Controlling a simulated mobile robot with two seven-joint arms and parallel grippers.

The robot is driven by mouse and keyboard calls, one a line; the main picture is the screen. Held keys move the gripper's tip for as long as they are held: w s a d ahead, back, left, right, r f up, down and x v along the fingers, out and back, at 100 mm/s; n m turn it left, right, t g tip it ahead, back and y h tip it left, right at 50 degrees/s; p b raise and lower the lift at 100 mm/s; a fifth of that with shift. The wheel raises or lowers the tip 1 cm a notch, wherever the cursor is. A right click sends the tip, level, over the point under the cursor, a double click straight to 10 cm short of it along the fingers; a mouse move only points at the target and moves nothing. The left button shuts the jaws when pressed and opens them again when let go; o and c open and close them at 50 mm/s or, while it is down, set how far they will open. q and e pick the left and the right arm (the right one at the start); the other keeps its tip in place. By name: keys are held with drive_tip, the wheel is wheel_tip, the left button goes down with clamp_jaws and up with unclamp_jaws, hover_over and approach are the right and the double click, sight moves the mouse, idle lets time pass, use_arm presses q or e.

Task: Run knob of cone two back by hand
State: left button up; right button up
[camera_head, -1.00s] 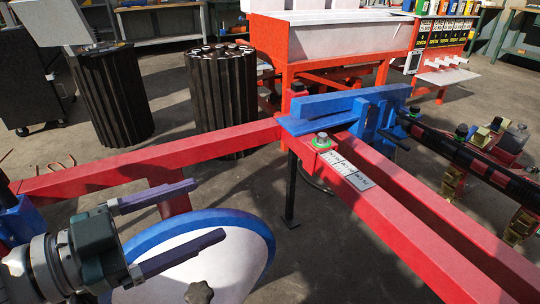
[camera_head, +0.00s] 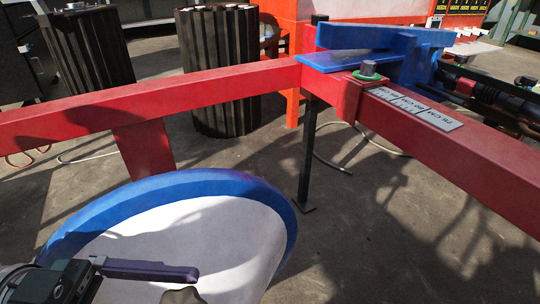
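A large white cone (camera_head: 215,235) with a blue rim stands at the bottom centre, its face towards me. A dark knob (camera_head: 183,295) shows on it at the bottom edge, mostly cut off by the frame. My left gripper (camera_head: 185,276) comes in at the bottom left. One dark purple finger shows in front of the cone's face, its tip just above the knob. The other finger is not visible, so I cannot tell the opening or whether it touches the knob. My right gripper is out of view. Which cone number this is cannot be read.
A red frame bar (camera_head: 180,92) crosses behind the cone. Another red bar (camera_head: 490,140) with a CM label plate (camera_head: 412,108) runs to the right. A blue bracket (camera_head: 385,58) sits at their joint. Dark ribbed bins (camera_head: 217,75) stand behind. Floor right of the cone is clear.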

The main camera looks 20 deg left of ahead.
use_arm(q)
drive_tip(key=x, duration=0.5)
drive_tip(key=shift+w+d, duration=0.1)
drive_tip(key=shift+w, duration=0.1)
drive_tip(key=c, duration=1.4)
